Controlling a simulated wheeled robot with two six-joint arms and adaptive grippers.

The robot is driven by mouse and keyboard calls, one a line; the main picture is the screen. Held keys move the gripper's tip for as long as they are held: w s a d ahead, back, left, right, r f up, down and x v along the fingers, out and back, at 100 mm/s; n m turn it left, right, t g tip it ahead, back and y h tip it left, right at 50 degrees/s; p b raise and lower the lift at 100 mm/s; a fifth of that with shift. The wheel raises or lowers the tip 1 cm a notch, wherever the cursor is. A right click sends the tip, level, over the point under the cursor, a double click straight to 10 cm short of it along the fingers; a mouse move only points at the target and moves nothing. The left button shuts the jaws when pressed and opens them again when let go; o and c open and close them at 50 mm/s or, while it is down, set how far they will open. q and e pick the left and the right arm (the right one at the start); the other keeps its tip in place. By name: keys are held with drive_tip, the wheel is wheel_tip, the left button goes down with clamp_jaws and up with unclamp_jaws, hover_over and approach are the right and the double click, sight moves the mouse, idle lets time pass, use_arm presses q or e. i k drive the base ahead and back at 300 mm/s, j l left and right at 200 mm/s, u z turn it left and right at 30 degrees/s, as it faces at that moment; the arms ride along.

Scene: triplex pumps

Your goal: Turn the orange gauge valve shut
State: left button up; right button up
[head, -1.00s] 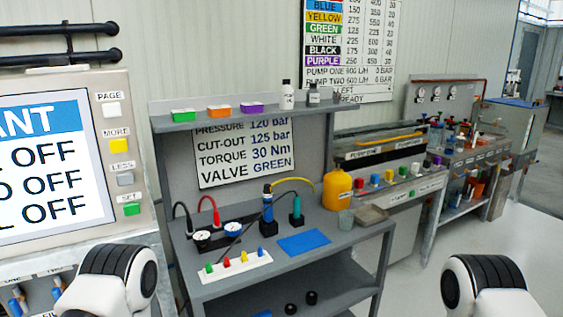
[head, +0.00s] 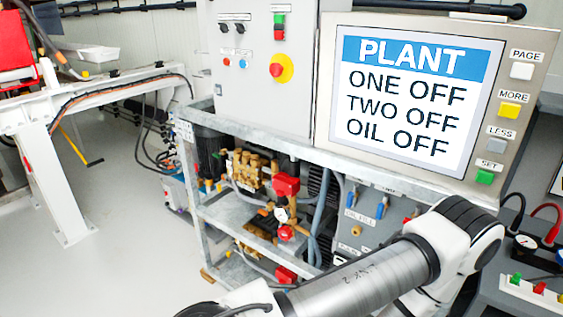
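In the head view a pump set with brass fittings (head: 252,170) and red parts stands in a grey frame left of centre. A small round white gauge (head: 282,214) sits on it, with a red knob (head: 286,233) just below. A small orange-brown round fitting (head: 355,231) shows on the grey panel under the screen. I cannot tell which part is the orange gauge valve, or how it is turned. One of my arms crosses the lower right and hides part of this panel. Neither gripper is in view.
The plant screen (head: 408,100) reads ONE OFF, TWO OFF, OIL OFF. A grey control box (head: 262,62) with a red and yellow switch stands beside it. A white frame (head: 50,170) is at the left. The floor (head: 130,230) between is clear.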

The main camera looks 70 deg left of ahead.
sight(264, 212)
drive_tip(key=u, duration=0.5)
drive_tip(key=j+u, duration=0.15)
drive_tip(key=u, duration=0.25)
drive_tip(key=i+j+u, duration=0.1)
drive_tip(key=u, duration=0.3)
drive_tip(key=j+u, duration=0.15)
drive_tip(key=u, duration=0.2)
drive_tip(key=i+j+u, duration=0.1)
drive_tip(key=u, duration=0.3)
